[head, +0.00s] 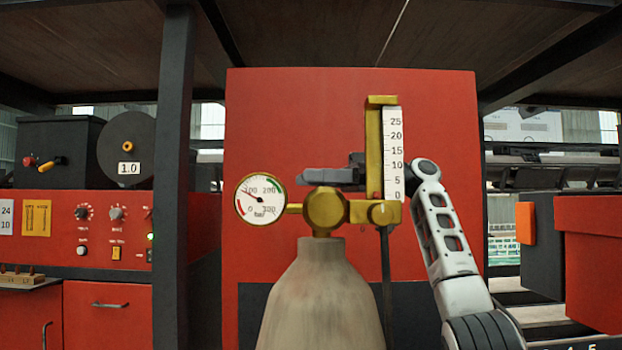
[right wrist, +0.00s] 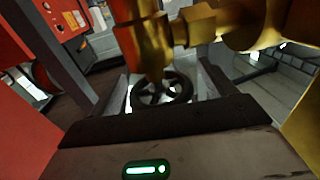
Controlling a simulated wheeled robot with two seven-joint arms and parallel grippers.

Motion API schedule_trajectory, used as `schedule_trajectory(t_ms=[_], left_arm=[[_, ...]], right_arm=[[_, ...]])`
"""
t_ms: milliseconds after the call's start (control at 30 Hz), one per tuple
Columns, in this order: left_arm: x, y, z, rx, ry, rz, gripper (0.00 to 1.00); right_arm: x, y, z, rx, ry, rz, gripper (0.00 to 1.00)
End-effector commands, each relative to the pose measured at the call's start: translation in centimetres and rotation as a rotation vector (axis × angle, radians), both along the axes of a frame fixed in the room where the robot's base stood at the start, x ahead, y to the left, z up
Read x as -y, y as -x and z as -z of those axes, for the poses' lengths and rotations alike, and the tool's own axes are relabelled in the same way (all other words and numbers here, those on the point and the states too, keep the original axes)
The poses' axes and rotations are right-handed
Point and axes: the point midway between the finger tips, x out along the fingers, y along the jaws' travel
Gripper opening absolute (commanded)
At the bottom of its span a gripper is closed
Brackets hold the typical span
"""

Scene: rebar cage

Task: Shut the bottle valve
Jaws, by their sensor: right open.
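The grey gas bottle (head: 322,300) stands upright in the middle of the head view, with a brass valve body (head: 326,210) on top. The black handwheel (right wrist: 178,88) of the valve shows in the right wrist view below a brass stem; I cannot make it out in the head view. My right gripper (head: 310,176) reaches in from the right behind the brass fittings, pointing left. In the right wrist view its open fingers (right wrist: 168,88) appear on either side of the handwheel; I cannot tell whether they touch it. My left gripper is out of view.
A round gauge (head: 260,199) sits left of the valve, and a brass flowmeter with a white scale (head: 393,150) rises on its right, close to my right arm. A red panel (head: 290,110) stands behind. A dark post (head: 174,180) and red control cabinet (head: 100,232) are at left.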

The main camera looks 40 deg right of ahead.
Motion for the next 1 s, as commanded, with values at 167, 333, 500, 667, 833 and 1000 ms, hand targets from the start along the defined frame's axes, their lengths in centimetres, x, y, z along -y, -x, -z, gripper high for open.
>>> schedule_trajectory(t_ms=[167,333,500,667,833,1000], left_arm=[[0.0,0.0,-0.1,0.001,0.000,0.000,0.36],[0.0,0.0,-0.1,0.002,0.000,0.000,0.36],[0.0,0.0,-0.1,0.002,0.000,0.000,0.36],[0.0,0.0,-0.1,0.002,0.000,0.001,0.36],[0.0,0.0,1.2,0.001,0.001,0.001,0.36],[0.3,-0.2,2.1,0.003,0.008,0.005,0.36]], right_arm=[[-0.8,-0.5,0.0,-0.001,-0.001,0.000,0.82],[-0.9,-0.5,0.0,-0.001,-0.001,0.000,0.82],[-0.8,-0.5,0.0,0.000,0.000,0.000,0.57],[-0.8,-0.5,0.0,0.000,0.000,0.000,0.38],[-0.8,-0.6,0.6,0.000,0.006,0.075,0.38],[-0.6,-0.8,0.5,0.002,0.007,0.266,0.38]])
